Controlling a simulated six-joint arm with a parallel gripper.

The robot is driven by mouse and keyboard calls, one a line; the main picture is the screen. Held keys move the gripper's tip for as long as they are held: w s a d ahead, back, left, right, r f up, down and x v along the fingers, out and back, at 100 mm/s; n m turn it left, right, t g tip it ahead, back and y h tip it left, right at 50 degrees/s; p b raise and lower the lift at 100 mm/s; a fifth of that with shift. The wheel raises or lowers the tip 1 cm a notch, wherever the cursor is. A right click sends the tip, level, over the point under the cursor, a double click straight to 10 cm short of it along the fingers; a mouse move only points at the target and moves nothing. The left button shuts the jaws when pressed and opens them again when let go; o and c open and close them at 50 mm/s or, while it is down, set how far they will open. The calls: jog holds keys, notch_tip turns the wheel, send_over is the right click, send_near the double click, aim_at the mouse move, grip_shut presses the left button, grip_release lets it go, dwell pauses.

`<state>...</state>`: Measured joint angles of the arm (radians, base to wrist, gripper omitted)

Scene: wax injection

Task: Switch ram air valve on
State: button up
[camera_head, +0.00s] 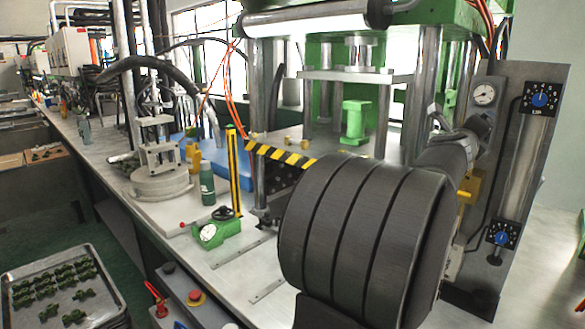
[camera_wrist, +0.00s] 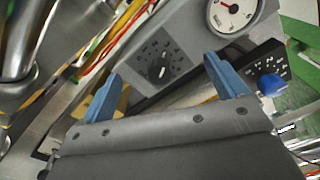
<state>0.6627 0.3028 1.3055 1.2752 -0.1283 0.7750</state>
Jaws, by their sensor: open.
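My gripper (camera_wrist: 163,92) shows in the wrist view as two blue fingers, spread apart with nothing held between them. Beyond the fingers, a black knob (camera_wrist: 160,71) sits on a dark square plate with markings around it, on a grey panel. A round white gauge (camera_wrist: 233,12) is above and to the right of it. A blue knob (camera_wrist: 272,85) on a black plate is right of the right finger. No label readable here tells which one is the ram air valve. In the head view my arm hides the fingers and the area around them.
In the head view, the upright grey panel (camera_head: 525,150) carries a gauge (camera_head: 484,95), an upper blue dial (camera_head: 540,99) and a lower blue dial (camera_head: 501,237). The green press (camera_head: 355,120) stands left of it. A striped bar (camera_head: 280,155) and green bottle (camera_head: 207,188) are farther left.

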jog(key=shift+f, duration=0.1)
jog(key=c, duration=1.1)
jog(key=shift+s+d+f, duration=0.1)
jog(key=shift+s+f, duration=0.05)
jog(key=shift+f, duration=0.1)
jog(key=c, duration=0.3)
jog(key=f+n, duration=0.1)
jog(key=s+f+n+g, duration=0.1)
jog(key=f, duration=0.1)
jog(key=s+d+f+n+h, duration=0.1)
jog(key=shift+s+f+g, duration=0.1)
jog(key=shift+f+g, duration=0.05)
jog(key=shift+g, duration=0.25)
grip_shut()
jog(key=s+a+f+n+t, duration=0.2)
jog(key=a+f+n, duration=0.2)
jog(key=n, duration=0.6)
jog(key=s+a+f+n+t+h, duration=0.1)
jog(key=f+n, duration=0.4)
jog(key=n, duration=0.5)
jog(key=shift+s+a+t+h, duration=0.3)
jog(key=shift+s+a+t, duration=0.4)
jog(key=shift+s+a, duration=0.7)
